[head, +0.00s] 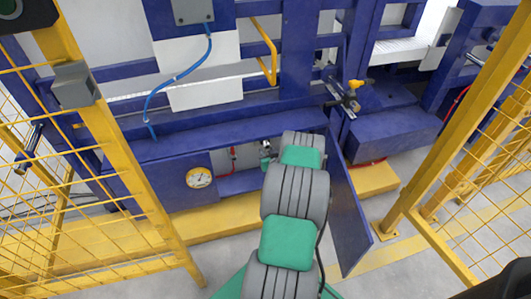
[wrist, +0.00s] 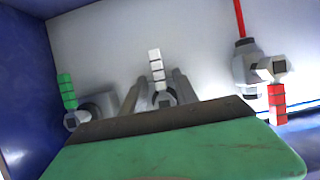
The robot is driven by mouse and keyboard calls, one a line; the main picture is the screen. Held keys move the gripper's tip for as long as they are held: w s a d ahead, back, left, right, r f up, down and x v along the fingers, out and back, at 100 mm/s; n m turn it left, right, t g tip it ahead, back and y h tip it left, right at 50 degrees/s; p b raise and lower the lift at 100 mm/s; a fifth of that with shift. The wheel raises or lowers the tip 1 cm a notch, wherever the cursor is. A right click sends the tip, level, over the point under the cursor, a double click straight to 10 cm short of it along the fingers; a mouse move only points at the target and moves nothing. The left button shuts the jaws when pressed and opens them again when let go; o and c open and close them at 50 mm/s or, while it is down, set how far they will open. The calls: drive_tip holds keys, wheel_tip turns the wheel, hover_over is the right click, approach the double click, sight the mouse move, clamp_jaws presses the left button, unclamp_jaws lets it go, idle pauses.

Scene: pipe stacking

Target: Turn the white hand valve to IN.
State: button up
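The white hand valve (wrist: 156,67) is in the middle of the wrist view, its handle pointing up from a grey fitting. Two grey fingers of my gripper (wrist: 161,82) stand on either side of it, with gaps to the handle. The gripper looks open, and contact with the valve cannot be told. The green gripper body hides the lower part of the fitting. No IN marking is readable. In the head view my arm reaches into an open blue cabinet (head: 175,183) and hides most of the gripper and the valve.
A green-handled valve (wrist: 67,92) is to the left and a red-handled valve (wrist: 277,103) with a red pipe (wrist: 240,18) to the right. The open blue cabinet door (head: 350,215) stands close right of my arm. Yellow fences flank both sides. A gauge (head: 199,177) is on the cabinet front.

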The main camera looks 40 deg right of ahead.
drive_tip(key=shift+w+d+f, duration=0.2)
drive_tip(key=shift+w+d, duration=0.1)
drive_tip(key=shift+w, duration=0.2)
clamp_jaws()
drive_tip(key=shift+a, duration=0.1)
idle(1.0)
